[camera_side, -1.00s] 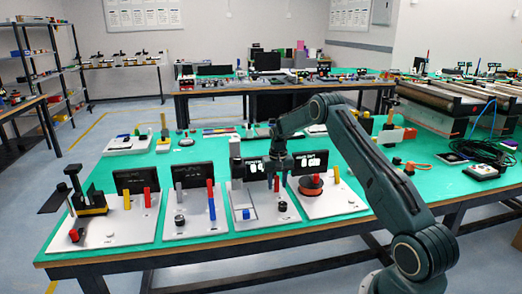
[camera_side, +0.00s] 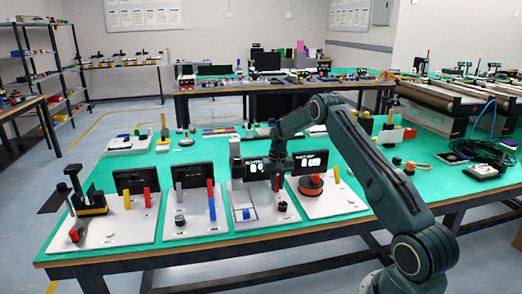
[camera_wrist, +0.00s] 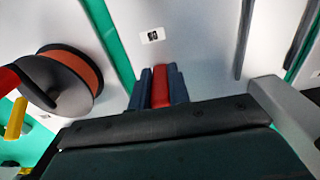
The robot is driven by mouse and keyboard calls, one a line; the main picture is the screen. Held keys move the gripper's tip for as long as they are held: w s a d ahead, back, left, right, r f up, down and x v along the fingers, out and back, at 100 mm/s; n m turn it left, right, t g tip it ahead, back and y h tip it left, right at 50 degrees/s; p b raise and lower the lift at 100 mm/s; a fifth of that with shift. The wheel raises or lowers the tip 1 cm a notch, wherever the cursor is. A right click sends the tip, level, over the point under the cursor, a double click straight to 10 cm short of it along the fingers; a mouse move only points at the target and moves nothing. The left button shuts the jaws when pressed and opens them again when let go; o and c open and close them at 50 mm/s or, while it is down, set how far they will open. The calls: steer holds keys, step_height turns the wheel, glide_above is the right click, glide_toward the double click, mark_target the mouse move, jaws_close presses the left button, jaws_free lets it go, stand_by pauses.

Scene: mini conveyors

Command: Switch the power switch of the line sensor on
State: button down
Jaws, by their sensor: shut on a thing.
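My gripper (camera_side: 278,177) is low over the third grey board from the left (camera_side: 262,222) on the near bench. In the wrist view its two dark blue fingers (camera_wrist: 160,88) are shut on a red lever (camera_wrist: 160,86), one finger on each side. The red lever also shows just below the fingers in the side view (camera_side: 277,185). I take it for the power switch, but no readable label confirms this. A black display (camera_side: 254,169) with white characters stands behind the board. The lever's base is hidden.
A grey post (camera_side: 235,160) stands close left of my gripper. At right is a board with an orange-and-black round drum (camera_side: 311,186), also in the wrist view (camera_wrist: 66,76), and another display (camera_side: 310,162). A black knob (camera_side: 282,206) sits in front.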

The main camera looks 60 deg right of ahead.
steer(key=shift+s+a+t+h, duration=0.1)
steer(key=shift+s+t+h, duration=0.05)
steer(key=shift+t+h, duration=0.2)
steer(key=shift+s+a+f+t+h, duration=0.15)
steer(key=shift+s+a+t+h, duration=0.15)
steer(key=shift+t+h, duration=0.45)
steer(key=shift+s+a+f+t+h, duration=0.1)
steer(key=shift+a+t+h, duration=0.05)
steer(key=shift+t+h, duration=0.3)
steer(key=shift+s+a+f+t+h, duration=0.1)
steer(key=shift+t+h, duration=0.35)
steer(key=shift+f, duration=0.1)
steer(key=c, duration=1.3)
jaws_free()
steer(key=shift+s+v, duration=0.1)
steer(key=shift+v, duration=3.35)
steer(key=shift+s+v, duration=0.15)
steer(key=shift+v, duration=3.35)
